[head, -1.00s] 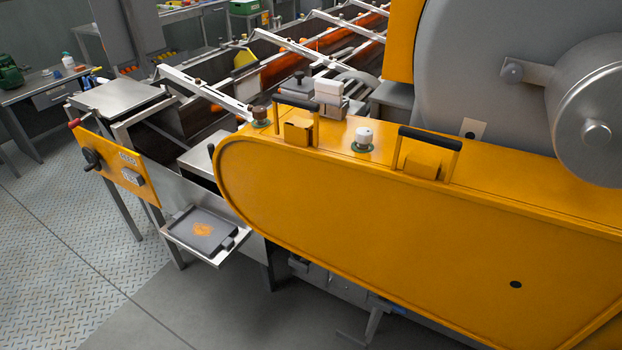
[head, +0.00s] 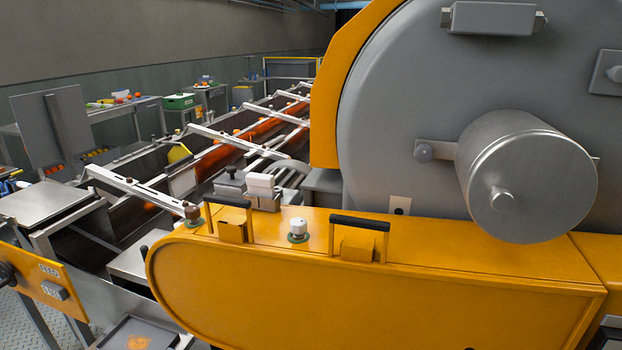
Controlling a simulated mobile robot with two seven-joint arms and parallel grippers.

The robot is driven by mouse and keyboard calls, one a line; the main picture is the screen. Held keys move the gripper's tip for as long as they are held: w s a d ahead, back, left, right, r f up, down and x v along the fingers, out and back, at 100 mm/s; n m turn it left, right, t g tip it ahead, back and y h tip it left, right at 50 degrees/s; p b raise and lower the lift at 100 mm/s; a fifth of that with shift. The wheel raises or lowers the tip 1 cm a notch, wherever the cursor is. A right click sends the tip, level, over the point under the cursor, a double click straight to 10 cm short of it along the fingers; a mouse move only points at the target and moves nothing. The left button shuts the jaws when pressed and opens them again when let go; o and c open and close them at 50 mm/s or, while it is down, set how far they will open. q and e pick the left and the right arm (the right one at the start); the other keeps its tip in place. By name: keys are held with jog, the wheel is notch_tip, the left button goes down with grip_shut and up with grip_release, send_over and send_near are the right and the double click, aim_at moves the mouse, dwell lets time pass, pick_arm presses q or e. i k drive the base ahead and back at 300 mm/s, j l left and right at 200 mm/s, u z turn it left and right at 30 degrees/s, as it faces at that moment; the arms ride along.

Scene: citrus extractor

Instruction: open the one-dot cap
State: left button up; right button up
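Two small caps stand on green bases along the top of the yellow housing (head: 380,300). One is a brown cap (head: 192,212) at the left, beside a black-handled latch. The other is a white cap (head: 298,226) between the two black handles. Both look seated upright. They are too small for me to make out any dots, so I cannot tell which is the one-dot cap. Neither of my grippers is in view.
A big grey drum (head: 400,120) with a steel cylinder (head: 528,175) rises behind the housing. Black handles (head: 228,201) and (head: 360,222) stand up on the housing top. A conveyor with oranges (head: 235,150) runs back left. An orange control panel (head: 50,285) is at the lower left.

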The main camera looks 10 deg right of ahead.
aim_at(522, 180)
jog(key=z, duration=1.55)
